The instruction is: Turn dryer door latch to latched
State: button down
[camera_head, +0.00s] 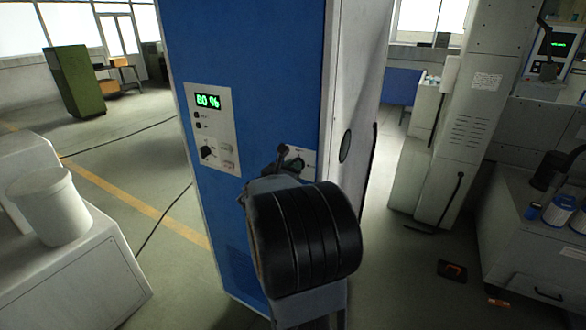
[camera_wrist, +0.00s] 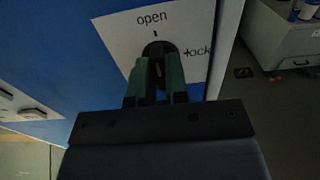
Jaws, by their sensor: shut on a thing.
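The dryer is a tall blue cabinet (camera_head: 245,75) in the middle of the head view. Its latch is a dark round knob (camera_wrist: 158,47) on a white plate (camera_wrist: 115,30) marked "open" above and a partly legible word, perhaps "lock", at the right. A short dark mark shows under "open". My gripper (camera_wrist: 160,66) has two green-sided fingers shut on the knob, which they partly hide. In the head view my arm covers the lower part of the latch plate (camera_head: 302,153). The knob's exact angle is hard to tell.
A display panel (camera_head: 211,130) reading 80 % with small knobs sits left of the latch. A white bucket (camera_head: 52,205) stands on a pale cabinet at the left. A grey workbench (camera_head: 535,255) is at the right. Open floor lies on both sides of the dryer.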

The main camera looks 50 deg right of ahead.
jog(key=shift+f+b, duration=0.2)
jog(key=shift+b, duration=0.4)
jog(key=shift+s+d+f+m+b, duration=0.1)
jog(key=shift+m+b, duration=4.35)
jog(key=shift+b, duration=2.3)
jog(key=shift+s+f+m+b, duration=0.1)
jog(key=shift+m+b, duration=4.35)
jog(key=shift+b, duration=2.25)
jog(key=shift+r, duration=0.15)
jog(key=c, duration=1.1)
grip_release()
jog(key=b+v, duration=0.1)
jog(key=v, duration=1.2)
jog(key=shift+s+a, duration=0.1)
jog(key=shift+a, duration=0.3)
